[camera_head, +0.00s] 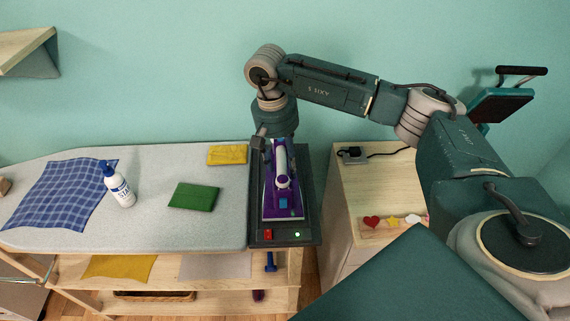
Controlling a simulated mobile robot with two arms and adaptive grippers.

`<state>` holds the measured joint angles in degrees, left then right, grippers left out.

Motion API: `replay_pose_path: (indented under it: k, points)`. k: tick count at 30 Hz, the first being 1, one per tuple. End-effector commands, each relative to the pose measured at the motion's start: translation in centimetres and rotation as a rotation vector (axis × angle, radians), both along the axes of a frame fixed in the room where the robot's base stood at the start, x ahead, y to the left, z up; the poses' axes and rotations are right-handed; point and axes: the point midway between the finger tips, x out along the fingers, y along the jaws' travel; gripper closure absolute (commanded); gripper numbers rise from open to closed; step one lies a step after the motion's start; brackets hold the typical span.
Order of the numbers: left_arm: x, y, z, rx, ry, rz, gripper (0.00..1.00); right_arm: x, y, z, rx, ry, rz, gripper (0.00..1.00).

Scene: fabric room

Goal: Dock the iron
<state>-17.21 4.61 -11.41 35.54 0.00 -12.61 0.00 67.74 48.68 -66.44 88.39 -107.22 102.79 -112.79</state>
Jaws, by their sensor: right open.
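The purple and white iron (283,188) sits on the dark dock (258,215) at the right end of the ironing board. The dock's front shows a red switch and a small lit green light. My right gripper (276,146) reaches down over the back end of the iron and is open. Part of its fingers is hidden by the arm and the iron, so I cannot tell whether they touch it. My left gripper is not in view.
The ironing board (150,234) holds a blue checked cloth (58,195), a spray bottle (119,186), a green folded cloth (194,196) and a yellow folded cloth (227,155). A wooden cabinet (372,180) stands to the right. Shelves with cloths lie below the board.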

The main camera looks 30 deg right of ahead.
Motion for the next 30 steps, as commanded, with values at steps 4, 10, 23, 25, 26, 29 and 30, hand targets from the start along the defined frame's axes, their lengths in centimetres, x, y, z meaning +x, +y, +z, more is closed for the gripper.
replay_pose_path:
  k: [4,10,23,25,26,29,30]
  points:
    - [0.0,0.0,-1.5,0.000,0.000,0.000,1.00,0.4,0.4,2.7,0.001,-0.006,0.003,0.52]
    - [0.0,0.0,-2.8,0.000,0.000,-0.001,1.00,0.7,0.9,7.2,0.000,-0.006,0.002,0.52]
    - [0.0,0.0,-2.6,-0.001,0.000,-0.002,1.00,0.8,1.2,10.8,-0.001,0.001,0.001,0.52]
    - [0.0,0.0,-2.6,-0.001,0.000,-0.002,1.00,0.8,1.2,10.8,-0.001,0.001,0.001,0.52]
    - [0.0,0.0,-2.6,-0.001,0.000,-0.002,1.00,0.8,1.2,10.8,-0.001,0.001,0.001,0.52]
    - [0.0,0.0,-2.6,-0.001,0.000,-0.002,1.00,0.8,1.2,10.8,-0.001,0.001,0.001,0.52]
    - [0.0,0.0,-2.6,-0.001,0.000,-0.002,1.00,0.8,1.2,10.8,-0.001,0.001,0.001,0.52]
